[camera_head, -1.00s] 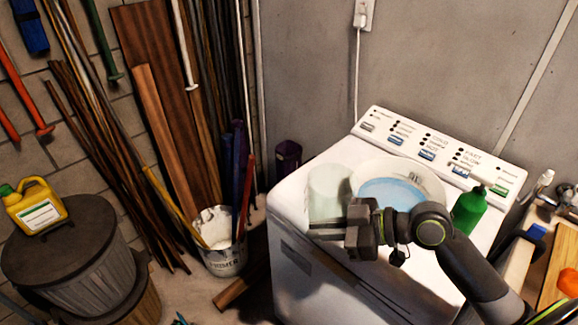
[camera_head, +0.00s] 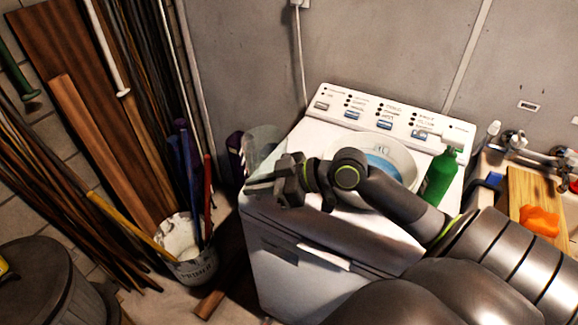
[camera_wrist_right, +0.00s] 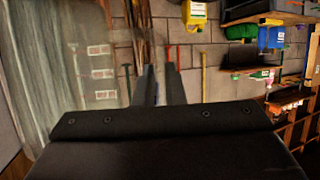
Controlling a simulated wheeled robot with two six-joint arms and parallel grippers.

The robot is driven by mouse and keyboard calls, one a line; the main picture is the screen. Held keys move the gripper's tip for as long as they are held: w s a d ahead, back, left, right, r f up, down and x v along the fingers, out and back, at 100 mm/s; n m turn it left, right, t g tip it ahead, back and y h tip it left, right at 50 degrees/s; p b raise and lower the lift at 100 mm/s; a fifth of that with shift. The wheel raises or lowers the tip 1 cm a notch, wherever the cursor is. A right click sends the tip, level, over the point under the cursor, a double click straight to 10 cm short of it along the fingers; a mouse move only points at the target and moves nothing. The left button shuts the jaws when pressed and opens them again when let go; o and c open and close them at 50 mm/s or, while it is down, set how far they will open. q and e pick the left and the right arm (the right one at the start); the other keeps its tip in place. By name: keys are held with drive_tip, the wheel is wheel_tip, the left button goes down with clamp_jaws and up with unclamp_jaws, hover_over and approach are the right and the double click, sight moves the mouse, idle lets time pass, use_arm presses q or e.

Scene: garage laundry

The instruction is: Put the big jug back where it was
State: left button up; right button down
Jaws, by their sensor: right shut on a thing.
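The big jug (camera_head: 264,142) is clear and see-through. In the head view it is at the back left corner of the washing machine, tilted, partly hidden by my right gripper (camera_head: 262,184). Whether its base touches the machine top cannot be told. In the right wrist view the jug (camera_wrist_right: 55,75) fills the left side. The two dark fingers (camera_wrist_right: 160,85) stand close together just right of it; my right gripper is shut on the jug, though the exact grip point is unclear. My left gripper is out of view.
The white washing machine (camera_head: 300,228) carries a white basin with blue liquid (camera_head: 400,150) and a green bottle (camera_head: 440,178). A purple container (camera_head: 234,147) stands behind the jug. A paint bucket (camera_head: 190,262) with poles is at left. A sink counter with an orange cloth (camera_head: 540,221) is at right.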

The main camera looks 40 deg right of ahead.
sight(265, 137)
drive_tip(key=w+d+r+m+t+h, duration=0.1)
drive_tip(key=w+d, duration=0.1)
drive_tip(key=d, duration=0.1)
drive_tip(key=w+d+r+m+h, duration=0.1)
drive_tip(key=w+d, duration=0.2)
drive_tip(key=w+d+r+m+t+h, duration=0.1)
drive_tip(key=w+d+m, duration=0.1)
drive_tip(key=d, duration=0.1)
drive_tip(key=shift+w+d+t+h, duration=0.1)
drive_tip(key=shift+w+t+h, duration=0.2)
drive_tip(key=shift+w+h, duration=0.1)
drive_tip(key=shift+d, duration=0.3)
drive_tip(key=shift+h, duration=0.3)
wheel_tip(265, 137, down, 10)
drive_tip(key=shift+w+r+p, duration=0.1)
drive_tip(key=shift+r+p, duration=0.1)
drive_tip(key=shift+p, duration=0.2)
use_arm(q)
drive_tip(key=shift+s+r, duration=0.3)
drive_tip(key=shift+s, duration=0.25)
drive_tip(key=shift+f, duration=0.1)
use_arm(e)
drive_tip(key=c, duration=2)
unclamp_jaws()
drive_tip(key=shift+f, duration=0.2)
drive_tip(key=o, duration=0.5)
drive_tip(key=shift+r, duration=0.1)
drive_tip(key=shift+r, duration=0.15)
